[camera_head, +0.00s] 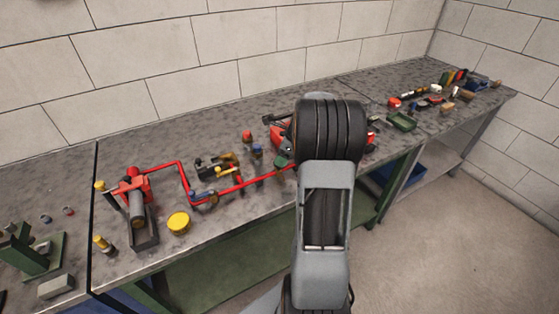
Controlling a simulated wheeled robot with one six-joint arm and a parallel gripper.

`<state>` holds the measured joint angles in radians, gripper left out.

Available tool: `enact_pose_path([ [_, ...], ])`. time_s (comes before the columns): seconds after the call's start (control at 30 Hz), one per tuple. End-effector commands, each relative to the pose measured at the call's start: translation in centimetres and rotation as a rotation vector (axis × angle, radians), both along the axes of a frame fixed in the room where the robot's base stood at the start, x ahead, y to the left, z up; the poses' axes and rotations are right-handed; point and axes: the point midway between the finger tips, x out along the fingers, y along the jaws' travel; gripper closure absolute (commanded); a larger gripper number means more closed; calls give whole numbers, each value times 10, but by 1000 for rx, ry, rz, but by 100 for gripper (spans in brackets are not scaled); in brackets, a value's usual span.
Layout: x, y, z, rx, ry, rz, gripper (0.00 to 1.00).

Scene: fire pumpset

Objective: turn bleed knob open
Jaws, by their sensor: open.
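A red pipe run (240,185) lies along the workbench, from a red pump part with a grey cylinder (137,208) at the left to a red body (277,134) partly behind my arm. Small yellow and blue fittings sit along the pipe, including a blue one (192,196) near its bend. I cannot tell which small part is the bleed knob; it may be hidden. My arm stands upright in front of the bench, right of the pipe. Its end hides my gripper, so no fingertips can be made out.
The grey speckled bench top (130,262) backs onto a block wall. A yellow round lid (178,222) lies near the front edge. A green fixture (35,250) stands far left. A green tray (402,121) and several loose tools lie right. Open floor (430,240) is front right.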

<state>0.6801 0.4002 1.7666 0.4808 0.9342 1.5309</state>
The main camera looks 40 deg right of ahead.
Motion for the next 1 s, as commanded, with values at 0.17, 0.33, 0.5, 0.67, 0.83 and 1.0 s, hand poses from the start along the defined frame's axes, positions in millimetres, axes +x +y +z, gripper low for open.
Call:
enact_pose_path([
  [0.17, 6, 5, -20, 2, 3, 0, 39],
  [0.33, 9, 7, -28, 0, 1, 0, 39],
  [0.5, 10, 8, -30, 1, 1, 0, 39],
  [0.67, 9, 8, -30, 1, 1, 0, 39],
  [0.83, 9, 8, -30, 0, 0, 0, 54],
  [1.0, 9, 7, -29, 0, 0, 0, 70],
])
